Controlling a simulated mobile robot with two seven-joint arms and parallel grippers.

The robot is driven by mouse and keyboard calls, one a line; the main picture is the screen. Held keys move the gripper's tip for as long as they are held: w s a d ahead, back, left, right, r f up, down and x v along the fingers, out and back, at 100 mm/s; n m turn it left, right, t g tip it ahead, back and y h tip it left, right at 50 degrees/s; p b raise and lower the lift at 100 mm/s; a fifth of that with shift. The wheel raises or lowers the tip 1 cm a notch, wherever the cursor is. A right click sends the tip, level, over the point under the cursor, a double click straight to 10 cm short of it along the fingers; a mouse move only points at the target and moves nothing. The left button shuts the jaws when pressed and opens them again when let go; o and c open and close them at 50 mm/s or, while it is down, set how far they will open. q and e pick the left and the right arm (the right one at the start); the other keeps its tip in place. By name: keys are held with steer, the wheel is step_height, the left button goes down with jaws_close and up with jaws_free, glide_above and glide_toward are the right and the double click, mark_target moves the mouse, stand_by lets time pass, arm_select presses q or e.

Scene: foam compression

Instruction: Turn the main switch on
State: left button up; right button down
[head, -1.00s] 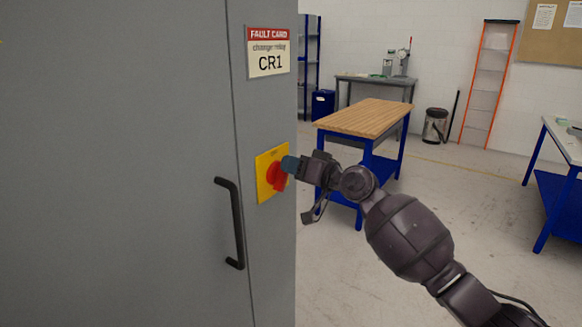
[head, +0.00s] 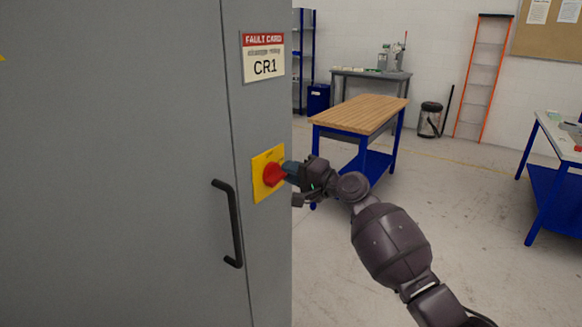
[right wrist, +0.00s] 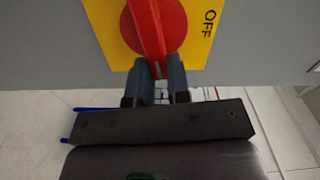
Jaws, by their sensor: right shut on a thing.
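The main switch is a red rotary knob (head: 273,175) on a yellow plate (head: 267,188), fixed to the front of the grey cabinet (head: 120,160). My right gripper (head: 286,172) is at the knob, its fingers closed on the red handle. In the right wrist view the red handle (right wrist: 147,30) runs down between the two fingertips of my right gripper (right wrist: 158,72). The word OFF shows on the yellow plate (right wrist: 200,45), at the right of the knob in that view. My left gripper is out of view.
A black door handle (head: 233,225) stands out from the cabinet left of the switch. A fault card (head: 264,57) reading CR1 is above it. A wood-topped workbench (head: 362,113) stands behind my right arm.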

steer(key=shift+f+m+p, duration=0.25)
steer(key=shift+m+p, duration=0.1)
steer(key=shift+m, duration=0.55)
steer(key=c, duration=1.1)
jaws_free()
steer(key=v, duration=1.1)
